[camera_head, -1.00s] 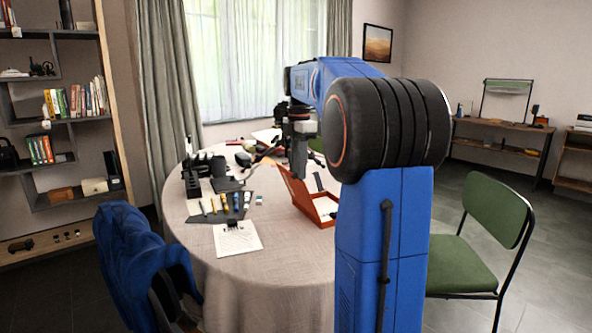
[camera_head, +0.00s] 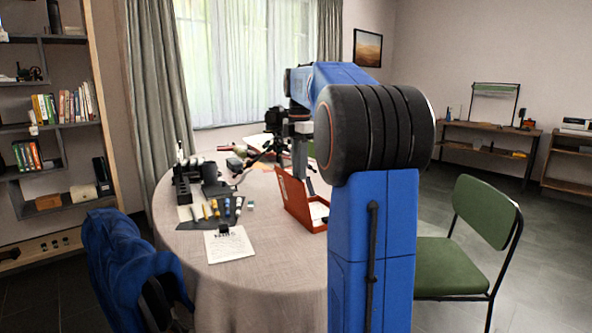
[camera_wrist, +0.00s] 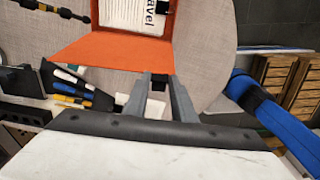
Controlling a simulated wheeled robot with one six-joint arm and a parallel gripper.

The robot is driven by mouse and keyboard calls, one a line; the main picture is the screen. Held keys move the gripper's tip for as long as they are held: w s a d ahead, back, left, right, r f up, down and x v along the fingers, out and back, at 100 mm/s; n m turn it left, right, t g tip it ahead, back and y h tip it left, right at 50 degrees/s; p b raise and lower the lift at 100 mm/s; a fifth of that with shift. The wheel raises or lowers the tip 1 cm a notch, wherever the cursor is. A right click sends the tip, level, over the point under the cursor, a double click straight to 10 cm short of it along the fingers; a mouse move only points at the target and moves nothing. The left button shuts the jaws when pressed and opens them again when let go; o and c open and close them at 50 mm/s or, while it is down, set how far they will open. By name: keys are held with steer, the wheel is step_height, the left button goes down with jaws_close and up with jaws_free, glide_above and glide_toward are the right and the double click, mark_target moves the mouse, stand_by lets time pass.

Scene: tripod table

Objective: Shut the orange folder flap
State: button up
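The orange folder (camera_head: 305,224) lies on the round table near my arm. Its flap (camera_head: 293,195) stands up, tilted, on the left side, and pale paper shows inside. In the wrist view the orange folder flap (camera_wrist: 112,50) is close in front of my gripper, beside a white sheet with dark lettering (camera_wrist: 140,14). My gripper (camera_wrist: 160,78) has its two grey fingers apart at the flap's near edge, with a small dark thing visible in the gap. I cannot tell whether the fingers touch the flap. In the head view my gripper (camera_head: 299,162) hangs just above the flap.
Several pens on a dark mat (camera_head: 212,212), a printed sheet (camera_head: 229,245) and a black organizer (camera_head: 186,180) are left of the folder. A blue-draped chair (camera_head: 130,265) and a green chair (camera_head: 465,240) stand by the table. The front tablecloth (camera_head: 265,275) is bare.

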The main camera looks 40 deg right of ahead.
steer(key=shift+d+r, duration=0.1)
steer(key=shift+d, duration=0.2)
steer(key=shift+s+d+r, duration=0.1)
steer(key=shift+s+d, duration=0.1)
steer(key=shift+d, duration=0.5)
steer(key=shift+s+d+r, duration=0.1)
steer(key=shift+s+d, duration=0.05)
steer(key=shift+d, duration=0.55)
steer(key=shift+d, duration=0.1)
steer(key=shift+s+d+f, duration=0.1)
steer(key=shift+s+d, duration=0.05)
steer(key=shift+d, duration=0.55)
steer(key=shift+s+d+f, duration=0.1)
steer(key=shift+s+d, duration=0.05)
steer(key=shift+d, duration=0.5)
steer(key=shift+s+d+f, duration=0.1)
steer(key=shift+s+d, duration=0.05)
steer(key=shift+d, duration=0.55)
steer(key=shift+s+d+f, duration=0.1)
steer(key=shift+d, duration=0.55)
steer(key=shift+d, duration=0.1)
